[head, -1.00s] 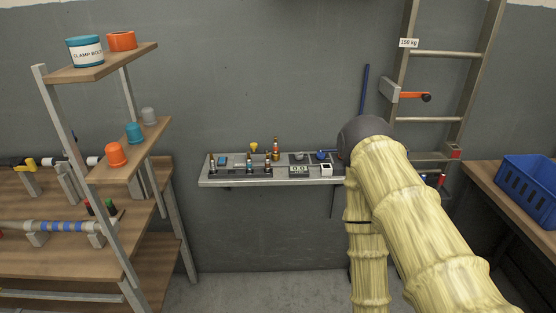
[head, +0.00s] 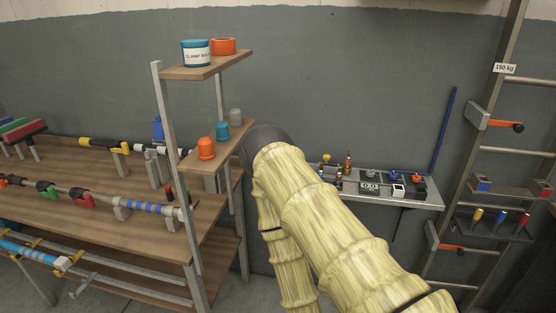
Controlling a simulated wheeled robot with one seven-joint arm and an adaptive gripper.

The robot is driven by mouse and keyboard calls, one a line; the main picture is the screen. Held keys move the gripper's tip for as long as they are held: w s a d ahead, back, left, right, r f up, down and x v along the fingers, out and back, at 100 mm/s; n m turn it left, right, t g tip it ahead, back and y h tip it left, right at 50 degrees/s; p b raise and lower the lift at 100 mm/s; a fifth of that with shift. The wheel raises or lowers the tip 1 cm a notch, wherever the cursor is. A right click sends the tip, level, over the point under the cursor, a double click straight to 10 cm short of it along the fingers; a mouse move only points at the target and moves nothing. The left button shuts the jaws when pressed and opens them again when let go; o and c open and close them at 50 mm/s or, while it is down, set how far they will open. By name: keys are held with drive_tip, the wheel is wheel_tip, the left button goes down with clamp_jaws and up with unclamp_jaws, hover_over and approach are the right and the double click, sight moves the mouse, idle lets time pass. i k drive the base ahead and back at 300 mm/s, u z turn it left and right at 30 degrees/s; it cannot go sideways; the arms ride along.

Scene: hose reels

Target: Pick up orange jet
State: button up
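Several small upright jets stand on the grey wall shelf (head: 425,200), partly hidden behind my arm. One brass-coloured jet (head: 348,162) with an orange-brown tint stands taller at the back; it may be the orange jet, but it is too small to be sure of its colour band. Another slim jet (head: 339,174) stands just in front of it. My pale yellow arm crosses the middle of the head view, left of these jets. My gripper is not visible.
A wooden corner rack (head: 205,72) holds a teal tin, an orange tin and several cups (head: 206,149), close to my arm. A long wooden bench (head: 95,205) with hoses lies left. The shelf also holds a small scale (head: 369,187). A ladder (head: 480,150) stands right.

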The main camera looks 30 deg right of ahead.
sight(348, 163)
drive_tip(key=u, duration=2.1)
drive_tip(key=k, duration=1.4)
drive_tip(key=z, duration=1.9)
